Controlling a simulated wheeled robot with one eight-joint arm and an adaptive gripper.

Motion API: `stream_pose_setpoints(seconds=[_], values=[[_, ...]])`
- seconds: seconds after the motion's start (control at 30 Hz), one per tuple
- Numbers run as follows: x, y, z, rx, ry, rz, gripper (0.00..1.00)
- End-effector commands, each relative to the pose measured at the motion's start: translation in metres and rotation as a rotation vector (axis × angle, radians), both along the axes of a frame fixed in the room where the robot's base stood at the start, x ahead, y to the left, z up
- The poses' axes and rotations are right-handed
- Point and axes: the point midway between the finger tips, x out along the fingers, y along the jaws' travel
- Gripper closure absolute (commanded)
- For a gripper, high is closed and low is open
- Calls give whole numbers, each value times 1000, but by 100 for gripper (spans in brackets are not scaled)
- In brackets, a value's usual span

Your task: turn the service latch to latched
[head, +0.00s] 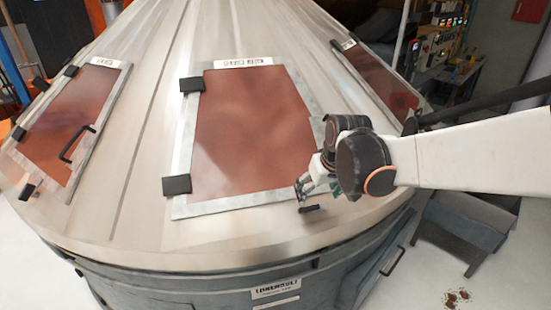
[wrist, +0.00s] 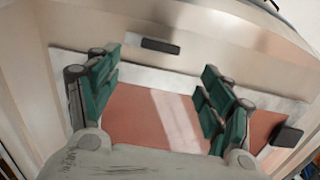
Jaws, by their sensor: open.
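A small dark bar (head: 312,208), which looks like the service latch, sits on the pale metal cone just off the lower right corner of the middle red hatch (head: 250,130). In the wrist view the dark bar (wrist: 160,46) lies beyond the hatch's pale frame, roughly in line with that edge. My gripper (head: 318,187) is close above the bar and hides the hatch's lower right part. In the wrist view my gripper (wrist: 160,82) is open with green finger pads wide apart and nothing between them. The bar appears ahead of the fingertips, apart from them.
Black hinge blocks (head: 191,84) line the middle hatch's left side. A left hatch (head: 75,125) with a black handle (head: 77,143) and a right hatch (head: 377,82) flank it. A grey step stool (head: 465,220) stands at right. The floor at lower left is clear.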

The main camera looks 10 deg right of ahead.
Motion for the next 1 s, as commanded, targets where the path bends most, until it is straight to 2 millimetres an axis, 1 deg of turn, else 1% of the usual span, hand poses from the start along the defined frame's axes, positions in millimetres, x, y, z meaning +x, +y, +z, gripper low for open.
stream_pose_setpoints(seconds=[0.03, 0.2, 0.4, 0.5, 0.7, 1.0], values=[[5, 1, -11, 0, 0, 0, 27], [16, 2, -39, 0, 0, 1, 27], [28, 3, -68, 0, 0, 1, 27], [32, 4, -78, 0, 0, 1, 27], [36, 4, -88, 0, 0, 0, 27], [37, 4, -89, 0, 0, 0, 27]])
